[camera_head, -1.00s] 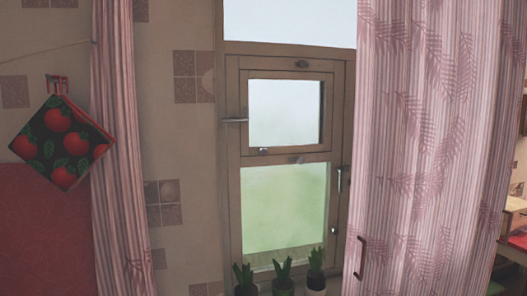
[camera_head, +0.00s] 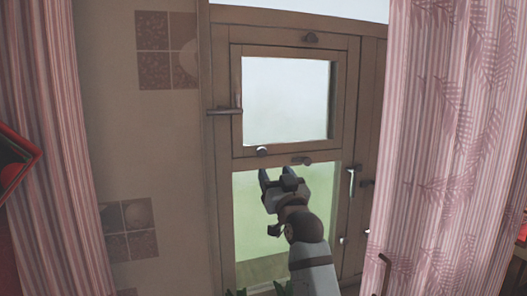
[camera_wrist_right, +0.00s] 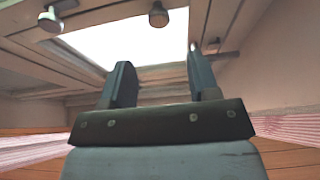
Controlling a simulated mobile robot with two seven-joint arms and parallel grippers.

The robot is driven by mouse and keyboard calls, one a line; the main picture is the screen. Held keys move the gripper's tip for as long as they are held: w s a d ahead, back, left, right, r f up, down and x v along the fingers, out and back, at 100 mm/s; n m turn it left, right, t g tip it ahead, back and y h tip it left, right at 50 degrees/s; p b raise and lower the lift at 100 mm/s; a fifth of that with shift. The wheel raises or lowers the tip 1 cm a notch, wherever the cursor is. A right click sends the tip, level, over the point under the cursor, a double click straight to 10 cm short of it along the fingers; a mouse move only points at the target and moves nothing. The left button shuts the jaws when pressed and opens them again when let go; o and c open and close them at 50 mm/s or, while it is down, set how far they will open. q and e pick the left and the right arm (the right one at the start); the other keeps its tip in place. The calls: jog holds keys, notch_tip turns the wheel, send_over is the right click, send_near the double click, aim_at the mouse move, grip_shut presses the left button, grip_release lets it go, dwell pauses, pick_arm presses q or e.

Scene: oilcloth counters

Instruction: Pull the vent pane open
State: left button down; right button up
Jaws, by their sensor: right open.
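The vent pane (camera_head: 285,100) is the small upper pane in a brown wooden frame, and it looks flush with the window. A pale round knob (camera_head: 262,151) sits on its lower rail, and a lever handle (camera_head: 225,111) is at its left edge. My right gripper (camera_head: 280,172) is open and empty, pointing up, just below the knob in the picture; I see no contact. In the right wrist view, the open fingers (camera_wrist_right: 162,78) point up past the bright glass, with two knobs beyond them, one at the left (camera_wrist_right: 50,20) and one near the middle (camera_wrist_right: 158,14). My left gripper is not in view.
A pink curtain (camera_head: 450,150) hangs at the right and another (camera_head: 50,150) at the left. A metal handle (camera_head: 351,183) is at the right. Plant tips (camera_head: 283,289) show at the bottom edge.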

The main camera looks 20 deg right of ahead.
aim_at(263, 153)
jog(key=p+x, duration=0.2)
jog(key=x, duration=0.6)
jog(key=shift+w, duration=0.55)
grip_shut()
jog(key=shift+s, duration=0.1)
